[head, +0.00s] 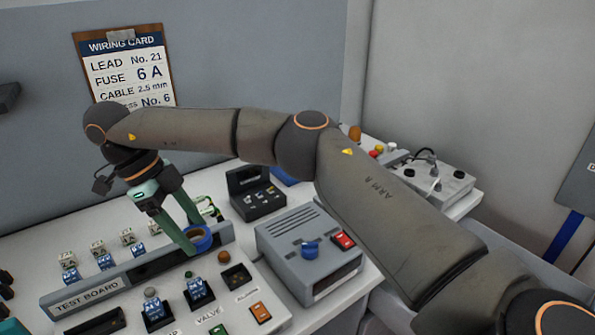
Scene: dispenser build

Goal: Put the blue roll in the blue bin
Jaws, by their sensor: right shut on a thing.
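The blue roll (206,243) is a ring of blue tape with a tan core. My right gripper (196,240) reaches down over the test board and is shut on the roll, with its green fingers at the roll. The roll is at the upper edge of the test board (82,297); I cannot tell whether it touches the board. A blue thing (284,177) shows behind the black case, partly hidden by my right arm. I cannot tell whether it is the blue bin. My left gripper is not clearly in view.
A grey box with a blue knob and red switch (308,252) stands right of the roll. A black case (257,193) stands behind it. Several small terminal blocks (105,262) line the board. A wiring card (125,70) hangs on the wall. My right arm hides part of the bench.

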